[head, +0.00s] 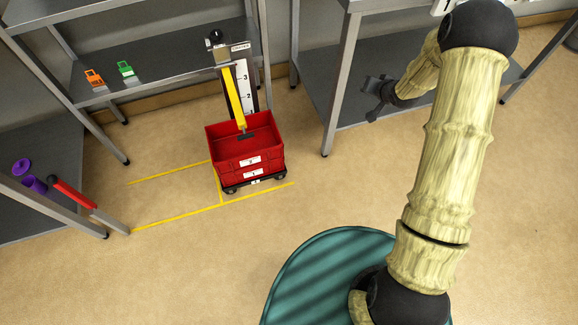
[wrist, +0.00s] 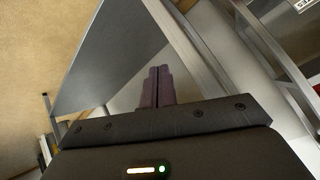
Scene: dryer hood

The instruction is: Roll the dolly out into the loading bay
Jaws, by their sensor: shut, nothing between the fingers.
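The dolly (head: 256,184) is a low dark base on small wheels on the floor, in the head view. Red crates (head: 246,161) stacked on it hide most of its top. It stands just right of a yellow cross line on the floor. A yellow bar (head: 234,98) slopes down from a post behind, and its dark end is over the open top crate; I cannot tell whether they touch. My gripper (head: 373,114) is to the right of the dolly, well apart from it, near a grey table. In the wrist view its fingers (wrist: 157,86) are together and empty.
Yellow floor lines (head: 176,219) bound a clear strip left of the dolly. A shelf (head: 180,70) with orange and green items stands behind. A table (head: 340,95) is at right. A red-handled bar (head: 75,194) juts from the left table. Open floor lies in front.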

